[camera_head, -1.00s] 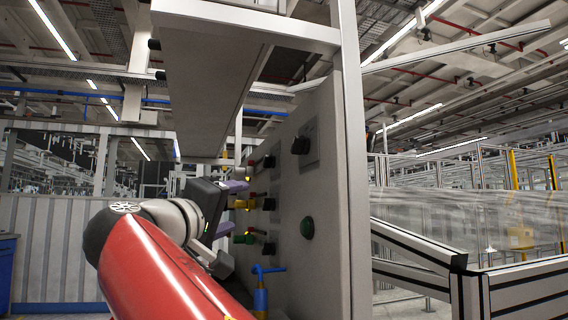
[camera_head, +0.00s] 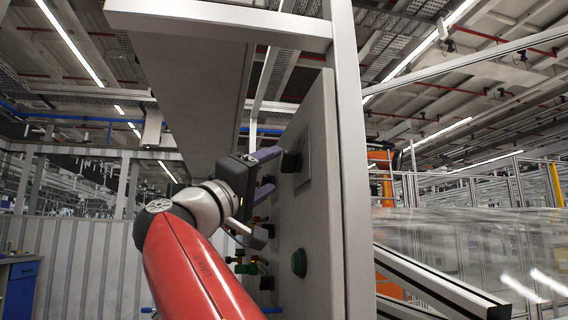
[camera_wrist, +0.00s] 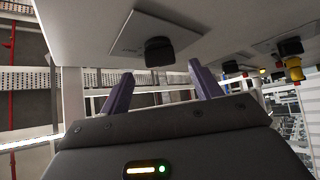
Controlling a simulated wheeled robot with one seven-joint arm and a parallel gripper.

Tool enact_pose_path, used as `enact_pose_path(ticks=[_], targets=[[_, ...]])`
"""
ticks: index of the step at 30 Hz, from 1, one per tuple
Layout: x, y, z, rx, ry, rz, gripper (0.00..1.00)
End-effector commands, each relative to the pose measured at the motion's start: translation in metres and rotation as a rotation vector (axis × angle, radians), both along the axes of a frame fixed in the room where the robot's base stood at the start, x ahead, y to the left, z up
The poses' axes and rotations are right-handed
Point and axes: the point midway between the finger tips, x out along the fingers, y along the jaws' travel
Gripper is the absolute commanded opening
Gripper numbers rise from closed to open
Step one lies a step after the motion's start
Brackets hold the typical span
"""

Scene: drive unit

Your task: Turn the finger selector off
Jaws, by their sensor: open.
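The finger selector appears to be the black knob (camera_head: 291,161) on a light plate, high on the grey panel (camera_head: 318,215). It also shows in the wrist view as a black knob (camera_wrist: 159,50) on its square plate, above and between the fingers. My gripper (camera_head: 274,170), with purple fingers, is beside the panel face, with its fingertips close to the knob. In the wrist view my gripper (camera_wrist: 160,69) is open with nothing between the fingers. The knob seems just beyond the fingertips; I cannot tell whether they touch it.
Below my gripper, several coloured fittings, including a green one (camera_head: 247,268), stick out from the panel. A metal post (camera_head: 348,150) borders the panel on the right, and a grey overhead box (camera_head: 190,90) hangs above.

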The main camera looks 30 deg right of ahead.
Motion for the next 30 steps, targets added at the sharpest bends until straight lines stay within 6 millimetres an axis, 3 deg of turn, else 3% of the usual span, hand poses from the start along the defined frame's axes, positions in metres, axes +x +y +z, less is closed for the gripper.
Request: enact_pose_path(ticks=[6,18,28,30], targets=[[0.009,-0.027,0.018,0.000,0.001,-0.003,0.64],[0.012,-0.035,0.021,0.001,0.001,0.001,0.64],[0.012,-0.034,0.021,0.001,0.001,0.001,0.22],[0.012,-0.034,0.021,0.001,0.001,0.001,0.19]])
